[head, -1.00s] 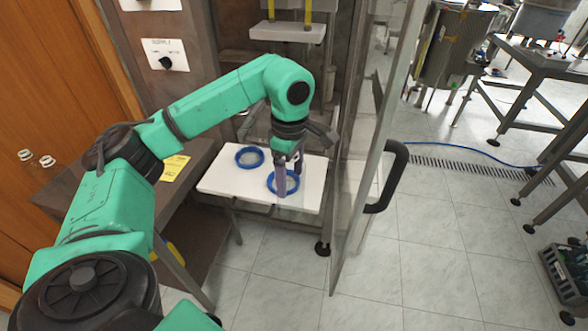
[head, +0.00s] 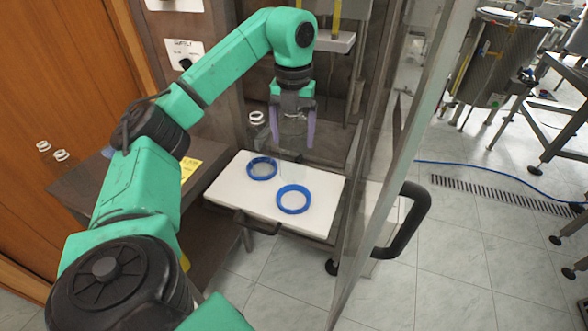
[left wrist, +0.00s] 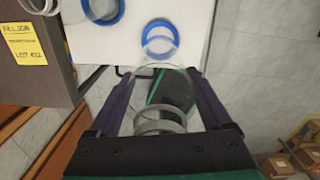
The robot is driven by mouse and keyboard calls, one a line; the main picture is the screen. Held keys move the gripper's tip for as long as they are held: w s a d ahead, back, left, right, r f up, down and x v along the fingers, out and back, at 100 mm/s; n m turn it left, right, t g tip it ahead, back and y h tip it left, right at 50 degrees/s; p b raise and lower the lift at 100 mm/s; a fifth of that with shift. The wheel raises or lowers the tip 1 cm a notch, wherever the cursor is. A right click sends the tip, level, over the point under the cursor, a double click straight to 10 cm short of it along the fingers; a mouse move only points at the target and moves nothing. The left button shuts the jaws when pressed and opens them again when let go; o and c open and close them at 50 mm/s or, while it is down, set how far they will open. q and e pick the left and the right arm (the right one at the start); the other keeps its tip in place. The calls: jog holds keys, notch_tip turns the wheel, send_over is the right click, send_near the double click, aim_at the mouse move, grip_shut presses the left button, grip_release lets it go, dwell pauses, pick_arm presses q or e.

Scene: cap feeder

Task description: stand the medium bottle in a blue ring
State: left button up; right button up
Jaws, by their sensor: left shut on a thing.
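My left gripper (head: 293,142) is above the white tray (head: 225,190), pointing down. It is shut on a clear bottle (head: 292,128), which is faint in the head view. In the left wrist view the bottle (left wrist: 165,78) shows between the fingers, with its pale neck ring near the palm. The front blue ring (head: 294,199) lies on the tray below and looks empty. The back blue ring (head: 262,168) lies to its left. Another clear bottle (head: 256,118) with a white neck stands at that ring; I cannot tell whether it is inside it. My right gripper is not in view.
An open glass door with a black handle (head: 408,225) stands right of the tray. Several machine parts stand behind the gripper. Clear bottles with white necks (head: 60,155) stand on the dark side table (head: 82,183) at left.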

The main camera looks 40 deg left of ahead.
aim_at(294, 146)
pick_arm(q)
notch_tip(294, 146, down, 10)
jog(key=shift+r, duration=0.1)
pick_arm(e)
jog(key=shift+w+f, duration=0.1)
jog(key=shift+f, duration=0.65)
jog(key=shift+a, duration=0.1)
pick_arm(q)
jog(key=o, duration=1.1)
jog(key=shift+f, duration=0.2)
notch_tip(294, 146, up, 7)
jog(key=shift+w+f+p, duration=0.1)
jog(key=shift+f+p, duration=0.1)
jog(key=shift+p, duration=0.15)
notch_tip(294, 146, up, 6)
jog(key=p, duration=0.3)
jog(key=shift+f, duration=0.1)
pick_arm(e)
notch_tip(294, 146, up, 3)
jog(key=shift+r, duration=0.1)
pick_arm(q)
jog(key=shift+f, duration=0.1)
